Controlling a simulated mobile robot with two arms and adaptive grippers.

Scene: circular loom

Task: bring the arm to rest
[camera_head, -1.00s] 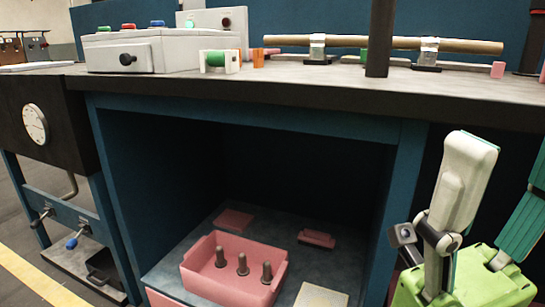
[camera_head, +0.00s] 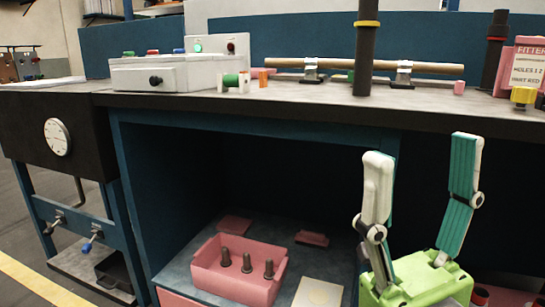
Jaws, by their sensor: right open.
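My right gripper (camera_head: 422,148) stands upright at the lower right, in front of the bench. Its green body is at the bottom and its two fingers point up, spread wide apart with nothing between them. The bench's front edge is behind and above the fingertips. My left gripper is not in view.
The workbench top (camera_head: 290,108) holds a grey control box (camera_head: 165,73), a long wooden rod (camera_head: 365,66) on clamps, dark posts (camera_head: 365,45) and a pink sign (camera_head: 525,65). Below, a pink tray (camera_head: 215,270) with grey pegs sits on a shelf. A gauge (camera_head: 57,136) is at left.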

